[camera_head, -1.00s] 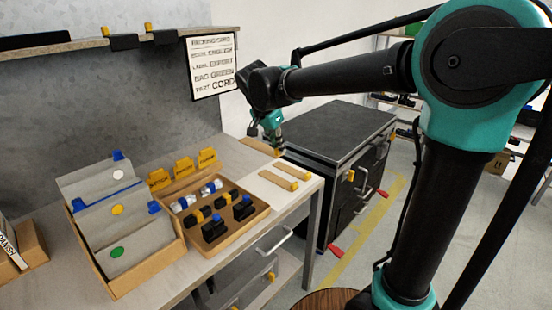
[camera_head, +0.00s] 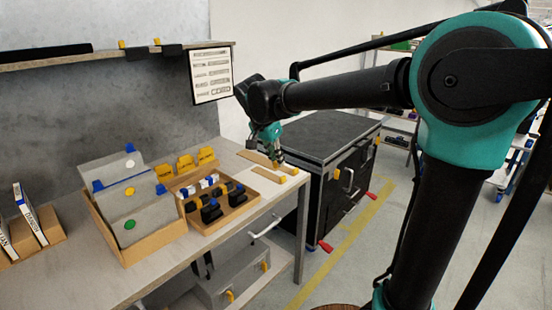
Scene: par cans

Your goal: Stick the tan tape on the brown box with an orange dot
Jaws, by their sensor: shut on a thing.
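Tan tape strips (camera_head: 269,174) lie on a white sheet at the right end of the bench, some with yellow ends. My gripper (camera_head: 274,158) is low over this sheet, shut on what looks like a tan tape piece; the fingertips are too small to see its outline. A brown box (camera_head: 155,244) stands open on the bench to the left. It holds grey panels with a white dot, a yellow-orange dot (camera_head: 129,191) and a green dot. I cannot make out an orange dot on the box's own brown walls.
A brown tray (camera_head: 207,221) with black, blue and yellow clips lies between the box and the sheet. Yellow cards (camera_head: 186,163) stand behind it. A black case (camera_head: 318,138) stands right of the bench. Brown boxes with books (camera_head: 40,228) are at far left.

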